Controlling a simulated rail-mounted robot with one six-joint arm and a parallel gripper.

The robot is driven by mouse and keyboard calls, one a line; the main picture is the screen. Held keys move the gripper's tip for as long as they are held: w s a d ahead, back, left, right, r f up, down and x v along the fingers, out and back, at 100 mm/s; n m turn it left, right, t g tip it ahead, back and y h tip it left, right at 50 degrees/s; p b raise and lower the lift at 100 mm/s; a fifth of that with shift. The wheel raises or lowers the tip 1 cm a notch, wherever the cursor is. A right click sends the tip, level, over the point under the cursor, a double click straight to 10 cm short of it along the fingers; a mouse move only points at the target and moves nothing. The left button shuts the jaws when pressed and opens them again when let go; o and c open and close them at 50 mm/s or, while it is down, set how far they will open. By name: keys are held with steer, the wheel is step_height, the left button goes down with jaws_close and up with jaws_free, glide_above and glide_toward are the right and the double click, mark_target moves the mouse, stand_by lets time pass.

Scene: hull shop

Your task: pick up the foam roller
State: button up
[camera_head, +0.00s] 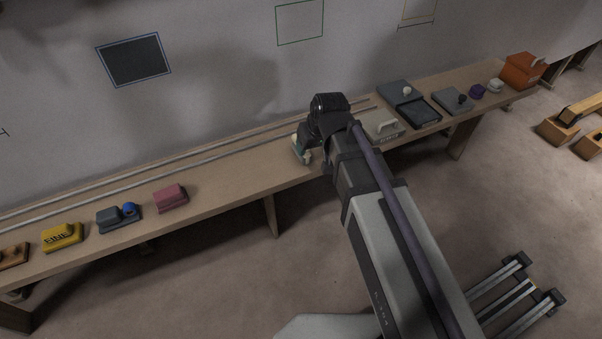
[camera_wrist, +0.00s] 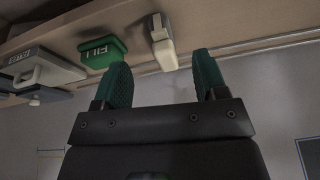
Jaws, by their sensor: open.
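A small tool with a grey body and a cream block-like end, likely the foam roller (camera_wrist: 162,38), lies on the bench in the wrist view. My gripper (camera_wrist: 161,62) is open, with its two green fingers apart and empty. The tool's cream end shows beyond the gap between the fingertips; I cannot tell the distance. In the head view a pale, partly green shape (camera_head: 301,149) beside my wrist may be the same tool.
A pink block (camera_head: 171,197) and a yellow block (camera_head: 62,238) stand farther left on the bench (camera_head: 235,181). Rails run along its back; bare wood lies between.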

steer(key=shift+n+t+y, duration=0.4)
steer(key=shift+t, duration=0.4)
steer(key=w, duration=0.1)
steer(key=w+a+p, duration=0.2)
steer(key=shift+w+r, duration=0.3)
steer(key=shift+w, duration=0.1)
steer(key=b+x, duration=0.4)
steer(key=x, duration=0.1)
steer(key=shift+w+d+r+b, duration=0.1)
steer(key=shift+w+d+b, duration=0.05)
steer(key=shift+b, duration=0.25)
steer(key=shift+w+f, duration=0.2)
steer(key=shift+f, duration=0.05)
steer(key=shift+r, duration=0.1)
steer(key=b+x, duration=0.5)
steer(key=shift+w, duration=0.15)
steer(key=c, duration=1.1)
steer(key=shift+r+p, duration=14.8)
steer(key=shift+p, duration=0.2)
